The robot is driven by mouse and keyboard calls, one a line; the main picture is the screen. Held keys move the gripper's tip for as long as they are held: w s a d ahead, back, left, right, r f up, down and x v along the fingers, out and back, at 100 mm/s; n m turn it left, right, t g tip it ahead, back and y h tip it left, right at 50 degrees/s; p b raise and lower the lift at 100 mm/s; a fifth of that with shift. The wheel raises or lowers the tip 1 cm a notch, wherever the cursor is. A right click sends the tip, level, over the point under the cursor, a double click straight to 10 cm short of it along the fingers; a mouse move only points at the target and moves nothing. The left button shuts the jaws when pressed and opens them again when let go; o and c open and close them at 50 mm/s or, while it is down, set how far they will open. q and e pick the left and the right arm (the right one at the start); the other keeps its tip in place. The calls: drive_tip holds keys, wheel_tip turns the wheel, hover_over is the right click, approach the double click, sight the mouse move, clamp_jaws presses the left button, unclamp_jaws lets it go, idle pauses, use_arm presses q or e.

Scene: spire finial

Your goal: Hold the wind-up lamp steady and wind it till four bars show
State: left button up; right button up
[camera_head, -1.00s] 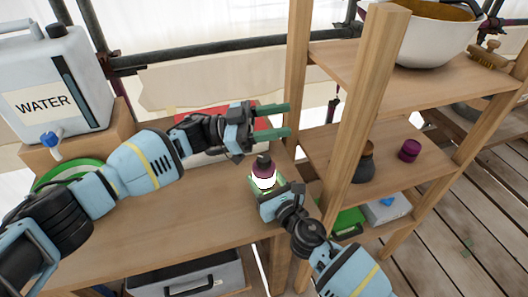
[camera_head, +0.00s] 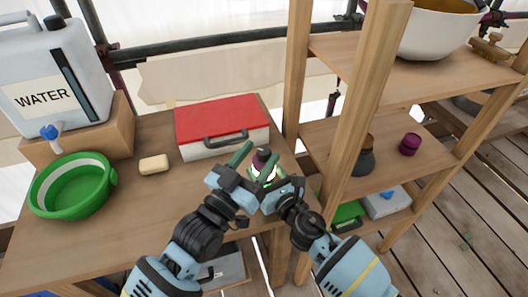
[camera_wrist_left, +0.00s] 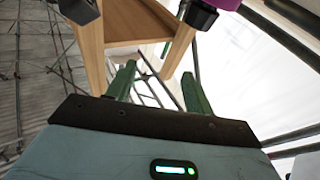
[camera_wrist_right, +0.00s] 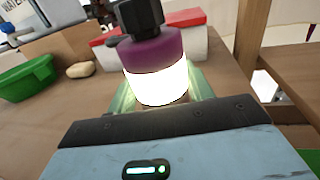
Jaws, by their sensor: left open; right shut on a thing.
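The wind-up lamp (camera_head: 263,157) has a black knob, a purple upper part and a bright white body. It is upright over the front right corner of the table. In the right wrist view the lamp (camera_wrist_right: 157,72) stands between my right fingers. My right gripper (camera_head: 268,182) is shut on its lower part. My left gripper (camera_head: 258,162) is open, with green fingers close by the lamp's upper part. The left wrist view shows its fingers (camera_wrist_left: 158,75) spread, with black and purple parts at the top edge. Whether they touch the knob, I cannot tell. No charge bars can be made out.
A red-lidded box (camera_head: 222,122) sits just behind the lamp. A green basin (camera_head: 72,190), a soap-like block (camera_head: 153,163) and a water container (camera_head: 50,80) are at the left. A wooden shelf (camera_head: 365,140) stands close on the right. The table's front middle is bare.

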sight(260, 157)
use_arm(q)
drive_tip(key=s+a+f+y, duration=0.4)
drive_tip(key=f, duration=0.2)
drive_tip(key=shift+n+g, duration=0.4)
drive_tip(key=shift+g, duration=0.1)
drive_tip(key=x, duration=1.2)
drive_tip(key=shift+s+d+r, duration=0.1)
drive_tip(key=shift+d+r, duration=0.1)
drive_tip(key=shift+r, duration=0.1)
drive_tip(key=c, duration=1)
drive_tip(key=shift+o, duration=0.2)
drive_tip(key=shift+m+g+h, duration=0.4)
drive_tip(key=shift+m+h, duration=0.2)
drive_tip(key=shift+h, duration=0.2)
drive_tip(key=shift+d+r+m+g+h, duration=0.1)
drive_tip(key=shift+m+g+h, duration=0.9)
drive_tip(key=shift+h, duration=0.4)
